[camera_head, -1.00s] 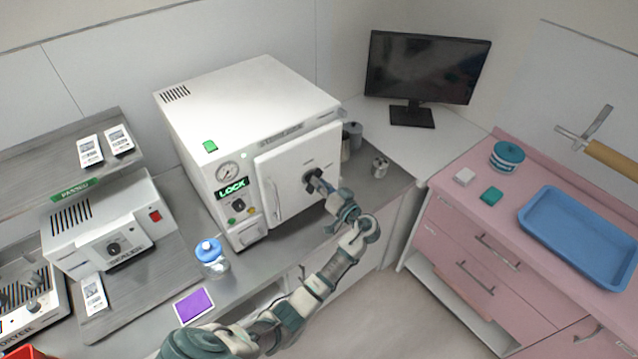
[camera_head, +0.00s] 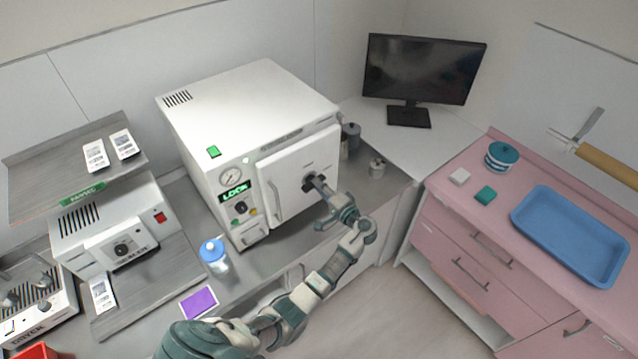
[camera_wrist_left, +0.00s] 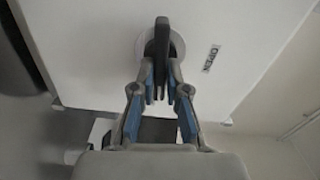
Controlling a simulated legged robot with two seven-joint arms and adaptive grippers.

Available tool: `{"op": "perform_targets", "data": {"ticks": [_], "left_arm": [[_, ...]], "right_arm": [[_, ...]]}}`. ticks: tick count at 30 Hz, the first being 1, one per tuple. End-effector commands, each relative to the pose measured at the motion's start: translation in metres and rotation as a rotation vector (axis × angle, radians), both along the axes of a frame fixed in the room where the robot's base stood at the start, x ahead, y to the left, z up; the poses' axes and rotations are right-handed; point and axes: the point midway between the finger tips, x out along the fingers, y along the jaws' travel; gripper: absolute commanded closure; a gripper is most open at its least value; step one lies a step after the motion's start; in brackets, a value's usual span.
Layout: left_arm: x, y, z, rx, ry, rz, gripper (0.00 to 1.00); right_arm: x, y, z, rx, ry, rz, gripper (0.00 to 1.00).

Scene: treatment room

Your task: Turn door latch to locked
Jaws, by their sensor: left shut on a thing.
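The white steriliser (camera_head: 245,120) stands on the counter with its door (camera_head: 298,172) closed against the body. A dark latch (camera_head: 309,182) sits on the door, and my left gripper (camera_head: 317,184) is at it. In the left wrist view, the latch (camera_wrist_left: 162,38) is a dark bar on a round light base, and the two blue-padded fingers of my left gripper (camera_wrist_left: 160,85) are closed on its near end. The bar looks in line with the fingers. An "OPEN" label (camera_wrist_left: 210,59) is on the door to its right. The steriliser's green display (camera_head: 234,192) reads "LOCK". My right gripper is out of view.
A jar with a blue lid (camera_head: 213,256) and a purple card (camera_head: 199,302) are on the counter in front of the steriliser. Metal canisters (camera_head: 376,167) stand to its right. A pink cabinet (camera_head: 465,215) with a blue tray (camera_head: 570,236) is at the right.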

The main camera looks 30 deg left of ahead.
Motion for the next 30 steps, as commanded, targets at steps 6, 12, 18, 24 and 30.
{"op": "perform_targets", "data": {"ticks": [6, 12, 18, 24, 30], "left_arm": [[0.0006, -0.0026, -0.0038, 0.029, 0.090, -0.008, 1.00], [0.0005, -0.0028, -0.0052, 0.043, 0.124, -0.008, 1.00], [0.0004, -0.0029, -0.0061, 0.046, 0.133, -0.008, 1.00], [0.0002, -0.0028, -0.0066, 0.046, 0.133, -0.008, 1.00], [0.0002, -0.0021, -0.0054, 0.047, 0.130, -0.006, 0.61]], "right_arm": [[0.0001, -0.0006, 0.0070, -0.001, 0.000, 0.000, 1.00], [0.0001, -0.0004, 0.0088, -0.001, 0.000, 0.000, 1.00], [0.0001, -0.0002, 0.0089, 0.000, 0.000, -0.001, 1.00], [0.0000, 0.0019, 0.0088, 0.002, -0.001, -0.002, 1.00], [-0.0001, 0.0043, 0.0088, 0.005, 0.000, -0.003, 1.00]]}}
